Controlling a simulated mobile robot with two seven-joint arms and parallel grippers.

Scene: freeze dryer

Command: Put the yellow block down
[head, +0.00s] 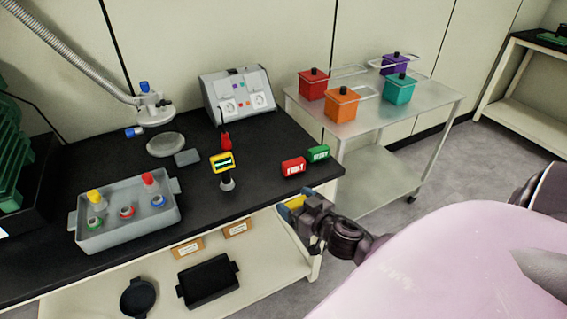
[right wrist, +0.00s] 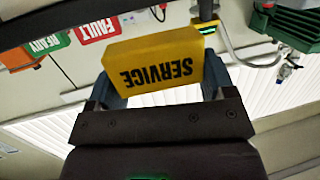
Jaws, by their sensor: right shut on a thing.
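The yellow block (right wrist: 155,62), marked SERVICE, is between the fingers of my right gripper (right wrist: 165,80), which is shut on it. In the right wrist view its lettering appears upside down. In the head view the yellow block (head: 296,201) and my right gripper (head: 293,207) are just off the front edge of the black bench (head: 262,185), near its right corner. The red FAULT block (head: 293,167) and the green READY block (head: 318,153) lie on the bench behind the gripper. My left gripper does not show.
A small device with a yellow-framed display (head: 222,162) stands left of the red block. A grey tray (head: 130,231) with several capped vials is at the bench's left. A steel cart (head: 352,124) with several coloured boxes stands behind right. Bare bench lies around the blocks.

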